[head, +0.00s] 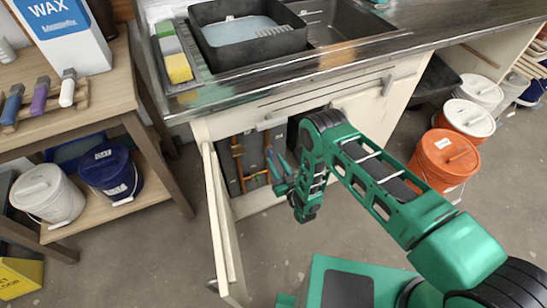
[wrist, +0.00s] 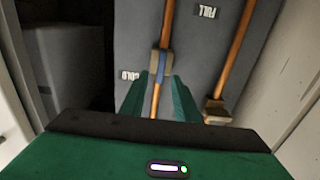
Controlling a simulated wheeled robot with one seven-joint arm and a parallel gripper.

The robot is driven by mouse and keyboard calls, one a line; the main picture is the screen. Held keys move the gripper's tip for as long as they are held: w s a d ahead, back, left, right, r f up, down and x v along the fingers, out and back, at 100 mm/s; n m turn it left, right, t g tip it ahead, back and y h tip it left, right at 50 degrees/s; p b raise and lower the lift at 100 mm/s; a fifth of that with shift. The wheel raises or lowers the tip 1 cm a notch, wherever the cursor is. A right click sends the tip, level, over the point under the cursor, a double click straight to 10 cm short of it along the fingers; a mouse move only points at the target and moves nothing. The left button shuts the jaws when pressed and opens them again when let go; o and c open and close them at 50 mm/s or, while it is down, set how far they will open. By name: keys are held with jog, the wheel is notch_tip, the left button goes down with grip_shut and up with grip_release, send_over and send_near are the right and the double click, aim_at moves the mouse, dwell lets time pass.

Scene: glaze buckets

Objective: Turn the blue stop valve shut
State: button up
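The blue stop valve (wrist: 162,66) sits on a copper pipe in the wrist view, its narrow blue handle in line with the pipe, near an upside-down COLD label. In the head view, copper pipes (head: 239,160) show inside the open sink cabinet; the valve is too small and partly hidden there to judge. My gripper (wrist: 158,95) is open, with its two green fingers either side of the pipe line and their tips close to the valve. I cannot tell whether they touch it. In the head view my gripper (head: 281,172) reaches into the cabinet opening.
The cabinet door (head: 222,230) stands open left of my gripper. A second pipe with a tan fitting (wrist: 217,110) runs to the right in the wrist view. The counter with a black tub (head: 245,45) is above.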

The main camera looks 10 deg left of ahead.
aim_at(272, 155)
jog(key=shift+x, duration=1.6)
grip_shut()
